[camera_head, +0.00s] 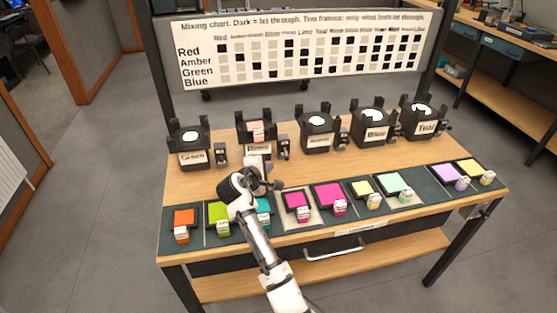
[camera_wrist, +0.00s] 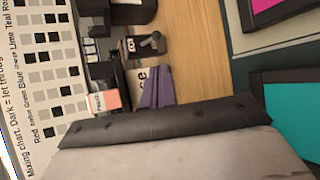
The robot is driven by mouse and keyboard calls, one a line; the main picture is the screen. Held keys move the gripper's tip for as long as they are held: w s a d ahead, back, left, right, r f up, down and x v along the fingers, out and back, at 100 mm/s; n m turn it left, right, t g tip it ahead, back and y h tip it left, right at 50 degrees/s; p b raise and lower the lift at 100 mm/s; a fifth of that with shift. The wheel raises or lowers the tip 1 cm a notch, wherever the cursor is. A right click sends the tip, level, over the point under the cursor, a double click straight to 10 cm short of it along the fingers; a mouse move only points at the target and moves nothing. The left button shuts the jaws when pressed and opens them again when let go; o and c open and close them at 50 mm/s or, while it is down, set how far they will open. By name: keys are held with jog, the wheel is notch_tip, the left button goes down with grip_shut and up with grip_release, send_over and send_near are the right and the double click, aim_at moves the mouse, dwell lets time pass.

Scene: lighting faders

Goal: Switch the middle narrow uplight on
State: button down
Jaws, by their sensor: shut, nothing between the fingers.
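A row of black uplights stands along the back of the wooden table. The middle one (camera_head: 318,137) has a label in front and a small dark switch box (camera_head: 342,138) to its right. The second uplight from the left (camera_head: 256,128) holds a frame with a pink-and-white tag (camera_head: 258,130); its own switch box (camera_head: 284,148) also shows with its lever in the wrist view (camera_wrist: 147,43). My gripper (camera_head: 259,163) is shut and empty, in front of this second uplight. Its purple-grey fingers (camera_wrist: 157,87) partly cover that uplight's label. Contact cannot be told.
Coloured filter frames, such as orange (camera_head: 185,217) and magenta (camera_head: 329,196), lie along the front mat. My arm hides part of the teal one (camera_head: 264,209). More uplights, Green (camera_head: 191,145) and Teal (camera_head: 420,118), stand at the row's ends. A mixing chart (camera_head: 300,50) rises behind.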

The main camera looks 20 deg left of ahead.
aim_at(286, 154)
jog(key=shift+w, duration=0.1)
jog(key=p+x, duration=0.1)
jog(key=x, duration=0.9)
jog(key=shift+p, duration=0.35)
jog(key=shift+a, duration=0.2)
